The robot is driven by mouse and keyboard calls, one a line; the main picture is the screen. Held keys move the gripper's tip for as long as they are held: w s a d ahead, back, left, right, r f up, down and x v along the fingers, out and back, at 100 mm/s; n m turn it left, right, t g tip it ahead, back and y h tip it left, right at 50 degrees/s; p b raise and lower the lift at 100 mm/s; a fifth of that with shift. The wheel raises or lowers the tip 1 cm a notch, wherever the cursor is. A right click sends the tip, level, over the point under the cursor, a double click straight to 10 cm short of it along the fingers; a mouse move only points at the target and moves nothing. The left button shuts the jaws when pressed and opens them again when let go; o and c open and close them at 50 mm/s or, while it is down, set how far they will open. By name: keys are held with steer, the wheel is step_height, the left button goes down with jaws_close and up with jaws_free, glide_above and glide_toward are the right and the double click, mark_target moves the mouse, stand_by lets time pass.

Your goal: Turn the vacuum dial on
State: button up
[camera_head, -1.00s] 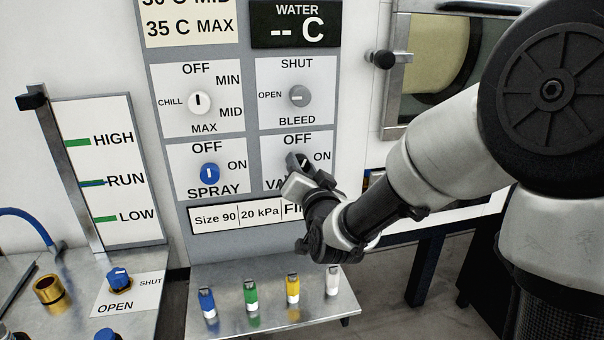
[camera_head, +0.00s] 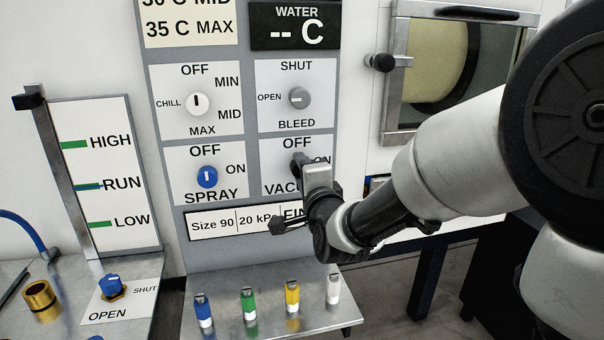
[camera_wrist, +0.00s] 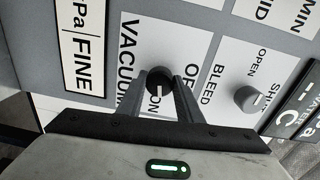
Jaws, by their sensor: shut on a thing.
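The vacuum dial (camera_wrist: 160,77) is a black round knob on a white plate lettered OFF, ON and VACUUM. In the wrist view it sits between the two fingers of my gripper (camera_wrist: 160,88), which is shut on it. The ON lettering lies just by the knob, between the fingers. In the head view my gripper (camera_head: 301,165) covers the dial, part of ON and the end of VACUUM.
The white chill dial (camera_head: 197,104) is up left. A metal shelf (camera_head: 240,331) with small coloured pieces juts out below. A framed window (camera_head: 392,100) is at right.

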steer(key=shift+r+m, duration=0.1)
steer(key=shift+m, duration=1)
steer(key=o, duration=1)
steer(key=shift+o, duration=0.2)
